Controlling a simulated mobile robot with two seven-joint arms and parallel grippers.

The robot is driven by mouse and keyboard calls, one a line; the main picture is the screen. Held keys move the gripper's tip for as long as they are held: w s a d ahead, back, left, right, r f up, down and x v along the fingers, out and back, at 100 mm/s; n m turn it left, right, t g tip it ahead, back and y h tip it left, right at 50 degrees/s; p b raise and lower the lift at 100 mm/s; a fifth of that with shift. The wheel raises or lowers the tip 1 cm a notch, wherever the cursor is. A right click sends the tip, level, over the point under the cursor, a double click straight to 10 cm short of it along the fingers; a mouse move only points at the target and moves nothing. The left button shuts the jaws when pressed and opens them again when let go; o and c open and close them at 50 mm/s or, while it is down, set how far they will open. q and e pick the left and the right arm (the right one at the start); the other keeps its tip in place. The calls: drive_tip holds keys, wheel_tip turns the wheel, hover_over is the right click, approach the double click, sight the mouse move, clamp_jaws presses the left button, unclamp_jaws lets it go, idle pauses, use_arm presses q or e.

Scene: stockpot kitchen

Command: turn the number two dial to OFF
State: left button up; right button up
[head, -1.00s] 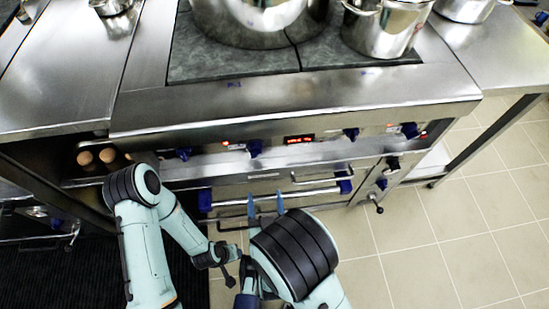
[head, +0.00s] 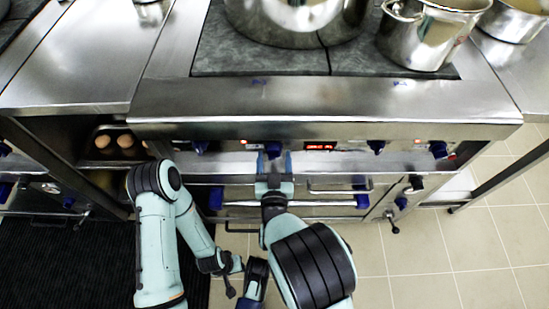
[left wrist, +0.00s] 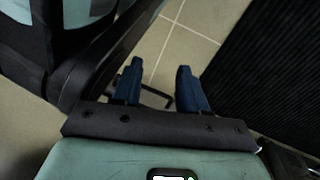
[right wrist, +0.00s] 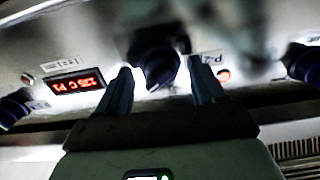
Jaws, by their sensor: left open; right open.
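The number two dial (right wrist: 158,68) is a dark blue knob on the steel front panel, beside a small label that seems to read P-2 in the right wrist view. In the head view, my right gripper (head: 273,160) reaches up to this dial. Its open blue fingers stand on either side of the knob, with small gaps showing in the right wrist view (right wrist: 161,88). I cannot read the dial's setting. My left gripper (left wrist: 160,88) is open and empty over the floor, away from the panel.
Other blue dials (head: 376,147) line the panel around a lit red display (head: 320,146). An oven handle (head: 290,203) runs below. The steel ledge (head: 320,105) overhangs the panel. Pots (head: 425,35) stand on top. The tiled floor (head: 470,255) at right is clear.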

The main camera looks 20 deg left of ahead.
drive_tip(key=shift+w+a, duration=0.1)
drive_tip(key=shift+w, duration=0.15)
use_arm(q)
drive_tip(key=shift+s+f, duration=0.1)
drive_tip(key=shift+s, duration=0.05)
use_arm(e)
drive_tip(key=c, duration=1.1)
use_arm(q)
drive_tip(key=w+d+r+t+p, duration=0.1)
drive_tip(key=w+r+t+p, duration=0.25)
drive_tip(key=w+r, duration=0.35)
use_arm(e)
drive_tip(key=shift+o, duration=0.2)
drive_tip(key=n, duration=0.5)
drive_tip(key=shift+r, duration=0.1)
drive_tip(key=n+p, duration=0.2)
drive_tip(key=n, duration=0.1)
drive_tip(key=shift+n, duration=0.3)
use_arm(q)
drive_tip(key=s+d+r+g+h+p, duration=0.1)
drive_tip(key=s+d+r+g, duration=0.1)
drive_tip(key=s, duration=0.3)
drive_tip(key=shift+d+r+m+g, duration=0.3)
drive_tip(key=shift+d+m+g, duration=0.05)
drive_tip(key=shift+m, duration=0.05)
use_arm(e)
drive_tip(key=shift+n, duration=1.3)
use_arm(q)
drive_tip(key=shift+s, duration=0.15)
